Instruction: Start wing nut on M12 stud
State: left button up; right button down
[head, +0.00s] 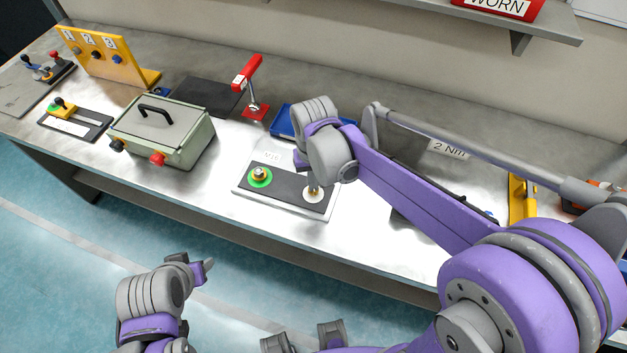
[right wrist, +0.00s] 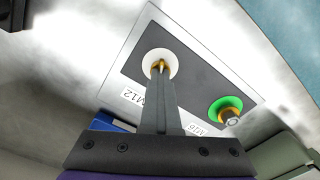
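A grey plate with a dark strip (head: 288,187) lies on the bench and carries two stud positions. The M12 stud's white ring (head: 313,195) is at the right end; it also shows in the right wrist view (right wrist: 174,57). My right gripper (right wrist: 160,72) points down over this ring, its fingers close together around a small brass-coloured piece (right wrist: 160,65), which looks like the wing nut. The fingers hide most of it and the stud, so thread contact cannot be told. My left gripper (head: 204,270) is off the bench front, its fingers not clear.
A green ring (head: 259,177) with a brass nut and stud is at the plate's left end. A pale green box (head: 165,134), a red-handled tool (head: 247,75) and a blue tray (head: 283,121) stand around.

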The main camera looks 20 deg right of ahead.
jog(key=shift+f, duration=0.3)
dwell(1.1)
dwell(1.2)
